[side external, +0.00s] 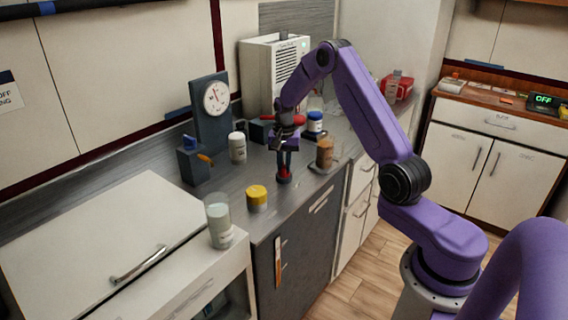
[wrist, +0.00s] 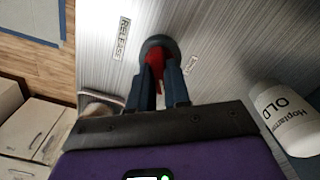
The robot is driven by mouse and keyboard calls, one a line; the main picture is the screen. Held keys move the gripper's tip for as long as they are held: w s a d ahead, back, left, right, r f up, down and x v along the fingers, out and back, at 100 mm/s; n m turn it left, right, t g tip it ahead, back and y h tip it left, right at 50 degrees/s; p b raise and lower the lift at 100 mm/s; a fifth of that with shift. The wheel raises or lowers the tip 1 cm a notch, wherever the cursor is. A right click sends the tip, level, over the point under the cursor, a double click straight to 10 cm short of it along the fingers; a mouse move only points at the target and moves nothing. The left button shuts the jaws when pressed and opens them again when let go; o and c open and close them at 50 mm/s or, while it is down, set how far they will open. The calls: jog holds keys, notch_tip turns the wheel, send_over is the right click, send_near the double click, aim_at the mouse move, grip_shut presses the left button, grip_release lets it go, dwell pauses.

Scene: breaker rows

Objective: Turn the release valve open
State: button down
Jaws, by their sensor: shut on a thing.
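The release valve is a red handle (wrist: 154,60) on a dark round base (wrist: 158,43), set on the grey counter beside a label that reads RELEASE (wrist: 121,40). In the side external view the valve (side external: 284,179) is low on the counter near its front edge, mostly covered by my gripper (side external: 284,167). My gripper points down and is shut on the red handle, with one dark finger on each side in the wrist view (wrist: 160,78). The fingers hide part of the handle, and I cannot tell how far it is turned.
A white bottle (side external: 237,148) and a gauge panel (side external: 210,115) stand left of my gripper. A yellow-lidded jar (side external: 257,199) is in front left, and an amber bottle (side external: 325,153) is close on the right. A blue-lidded jar (side external: 315,124) stands behind. The counter's front edge is near.

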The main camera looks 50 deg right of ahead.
aim_at(284, 165)
jog(key=m, duration=0.6)
jog(key=shift+m, duration=0.3)
dwell(0.4)
jog(key=c, duration=1.1)
grip_release()
notch_tip(284, 165, up, 18)
jog(key=shift+f, duration=0.25)
